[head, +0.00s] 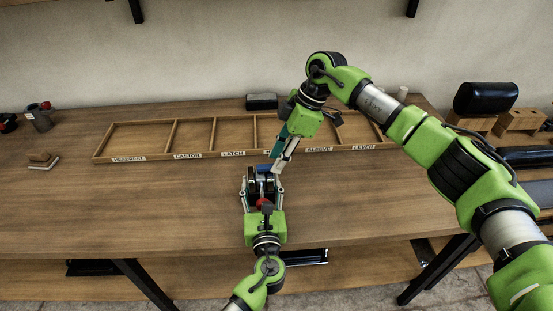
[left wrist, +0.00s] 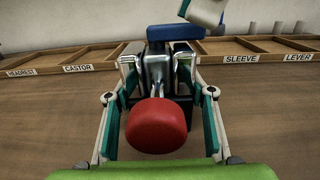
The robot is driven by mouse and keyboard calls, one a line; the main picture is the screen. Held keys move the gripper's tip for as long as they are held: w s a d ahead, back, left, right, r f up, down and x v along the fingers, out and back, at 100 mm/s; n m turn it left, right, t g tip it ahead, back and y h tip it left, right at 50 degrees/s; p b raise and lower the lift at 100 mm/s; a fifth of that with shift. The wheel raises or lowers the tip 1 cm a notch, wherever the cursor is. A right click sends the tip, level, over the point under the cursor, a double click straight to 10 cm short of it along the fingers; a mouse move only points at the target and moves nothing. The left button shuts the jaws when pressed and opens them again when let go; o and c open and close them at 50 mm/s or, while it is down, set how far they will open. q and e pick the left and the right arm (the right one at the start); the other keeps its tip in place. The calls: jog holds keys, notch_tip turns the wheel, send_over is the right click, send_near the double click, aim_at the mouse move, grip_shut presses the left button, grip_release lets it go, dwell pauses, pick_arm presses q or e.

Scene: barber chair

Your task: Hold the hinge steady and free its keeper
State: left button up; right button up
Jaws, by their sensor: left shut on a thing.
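The hinge is a dark and metal piece (head: 264,184) standing on the table near the front middle. A blue part (head: 264,168) sits at its far end, and a red rounded knob (head: 264,204) is at its near end. In the left wrist view the metal body (left wrist: 156,72) is between my left gripper's fingers (left wrist: 157,75), which are shut on it. The blue part (left wrist: 174,32) shows behind it and the red knob (left wrist: 157,126) in front. My right gripper (head: 280,164) points down just above and right of the blue part. Its fingers overlap, so its opening is unclear.
A labelled wooden tray (head: 140,157) with several compartments lies behind the hinge; my right arm hides part of it. A black box (head: 262,102) stands behind the tray. A small block (head: 43,162) and a grey cup (head: 38,119) are at left. The table's left middle is clear.

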jog(key=shift+a+f, duration=0.25)
jog(key=shift+f, duration=0.3)
grip_shut()
jog(key=shift+w, duration=0.1)
jog(key=shift+w+a+n+g+h, duration=0.1)
jog(key=shift+w+n+g, duration=0.25)
jog(key=shift+n, duration=0.55)
jog(key=shift+w+a+n+g+h, duration=0.1)
jog(key=shift+w+n+g, duration=0.2)
jog(key=shift+n, duration=0.6)
jog(key=shift+w+a+n+g+h, duration=0.1)
jog(key=shift+w+n+g, duration=0.25)
jog(key=shift+n, duration=0.55)
jog(key=shift+w+n, duration=0.1)
jog(key=shift+n, duration=0.2)
